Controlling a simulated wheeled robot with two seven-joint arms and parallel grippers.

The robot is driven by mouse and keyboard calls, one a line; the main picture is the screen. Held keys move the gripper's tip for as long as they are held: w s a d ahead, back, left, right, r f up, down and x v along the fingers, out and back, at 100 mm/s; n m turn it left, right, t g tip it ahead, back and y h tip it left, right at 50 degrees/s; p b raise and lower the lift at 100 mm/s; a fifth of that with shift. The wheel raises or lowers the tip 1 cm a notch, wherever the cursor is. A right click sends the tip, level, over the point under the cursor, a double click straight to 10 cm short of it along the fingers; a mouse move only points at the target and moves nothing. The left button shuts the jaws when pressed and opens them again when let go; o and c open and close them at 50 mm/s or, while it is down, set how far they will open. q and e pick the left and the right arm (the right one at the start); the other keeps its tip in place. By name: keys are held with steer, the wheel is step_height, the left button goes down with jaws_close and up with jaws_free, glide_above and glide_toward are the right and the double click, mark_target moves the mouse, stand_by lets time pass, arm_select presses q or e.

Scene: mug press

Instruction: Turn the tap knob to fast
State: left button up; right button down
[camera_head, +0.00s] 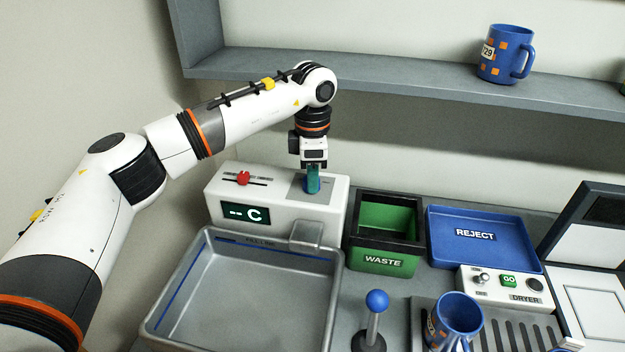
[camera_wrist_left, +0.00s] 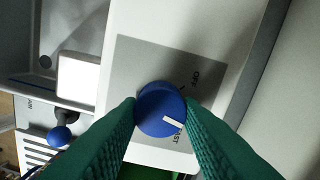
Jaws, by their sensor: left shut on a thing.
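The round blue tap knob (camera_wrist_left: 158,106) sits on a grey panel (camera_wrist_left: 135,62) of the white tap unit (camera_head: 225,208). In the left wrist view its white pointer mark lies on the side toward the FAST label (camera_wrist_left: 177,136), and the OFF label (camera_wrist_left: 196,77) is up and to the right. My left gripper (camera_head: 312,184) reaches down from above and is shut on the knob, with green fingers on both sides of it in the wrist view (camera_wrist_left: 160,112). In the head view the fingers partly hide the knob. My right gripper is not in view.
The unit also has a red slider (camera_head: 243,178) and a display reading "-- C". A grey sink (camera_head: 240,300) lies in front. A green waste bin (camera_head: 383,262), a blue reject tray (camera_head: 520,257), a dryer panel (camera_head: 508,290), a blue-topped lever (camera_head: 376,302) and a blue mug (camera_head: 458,315) stand right.

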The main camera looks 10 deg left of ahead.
arm_select(q)
steer(key=m+b, duration=0.1)
steer(key=m, duration=0.2)
steer(key=shift+r+m, duration=0.1)
steer(key=shift+m, duration=0.2)
steer(key=shift+r+m, duration=0.1)
steer(key=shift+m, duration=1.7)
steer(key=o, duration=1)
steer(key=shift+c, duration=0.2)
steer(key=shift+b, duration=0.3)
